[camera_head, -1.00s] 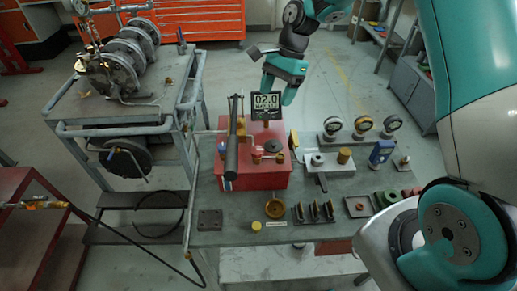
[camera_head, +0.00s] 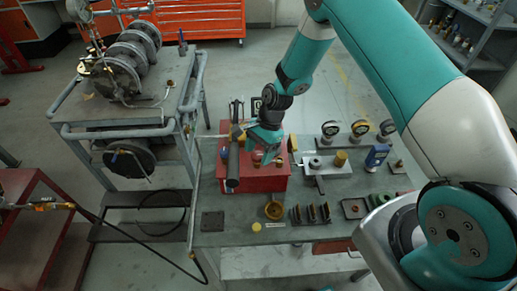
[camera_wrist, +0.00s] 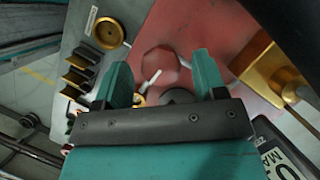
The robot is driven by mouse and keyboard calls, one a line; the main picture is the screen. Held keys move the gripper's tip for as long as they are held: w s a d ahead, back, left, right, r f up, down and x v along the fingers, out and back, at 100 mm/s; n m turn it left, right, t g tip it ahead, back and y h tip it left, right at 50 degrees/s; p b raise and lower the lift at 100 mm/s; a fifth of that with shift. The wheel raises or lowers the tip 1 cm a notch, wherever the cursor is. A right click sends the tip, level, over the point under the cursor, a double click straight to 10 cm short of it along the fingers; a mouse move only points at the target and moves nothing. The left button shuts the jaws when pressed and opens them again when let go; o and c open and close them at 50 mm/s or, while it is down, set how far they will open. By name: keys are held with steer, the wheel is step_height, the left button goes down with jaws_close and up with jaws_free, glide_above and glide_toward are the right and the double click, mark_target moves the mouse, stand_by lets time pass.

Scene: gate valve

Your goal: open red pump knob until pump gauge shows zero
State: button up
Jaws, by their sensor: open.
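The red pump (camera_head: 250,184) stands on the grey table. The red knob (camera_head: 257,156) is on its top, mostly hidden by my gripper (camera_head: 266,150) in the head view. In the wrist view the red knob (camera_wrist: 160,62) is a faceted red shape with a pale rod, beyond and between the fingertips. My gripper (camera_wrist: 162,72) is open and empty above the pump top; I cannot tell whether a finger touches anything. The pump gauge (camera_head: 256,104) is mostly covered by my arm. Only part of its display (camera_wrist: 288,157) shows in the wrist view; the full reading is hidden.
A black pump handle (camera_head: 233,165) stands left of my gripper. A brass block (camera_wrist: 268,75) is close to the right finger. Round gauges (camera_head: 359,128) and a brass dish (camera_head: 273,211) are on the table. A pipe cart (camera_head: 130,115) stands left.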

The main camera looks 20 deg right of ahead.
steer(key=shift+c, duration=0.4)
steer(key=c, duration=0.8)
steer(key=shift+w+f+n+b, duration=0.15)
steer(key=shift+f+n+b, duration=0.05)
steer(key=shift+n+b, duration=0.35)
steer(key=shift+c, duration=0.2)
steer(key=shift+a+n+g+b, duration=0.1)
steer(key=shift+n+g+b, duration=0.2)
steer(key=shift+n+b, duration=0.25)
steer(key=shift+r+n+g+h, duration=0.2)
steer(key=shift+n+g+h, duration=0.15)
steer(key=shift+n, duration=0.55)
steer(key=o, duration=0.9)
steer(key=shift+r, duration=0.1)
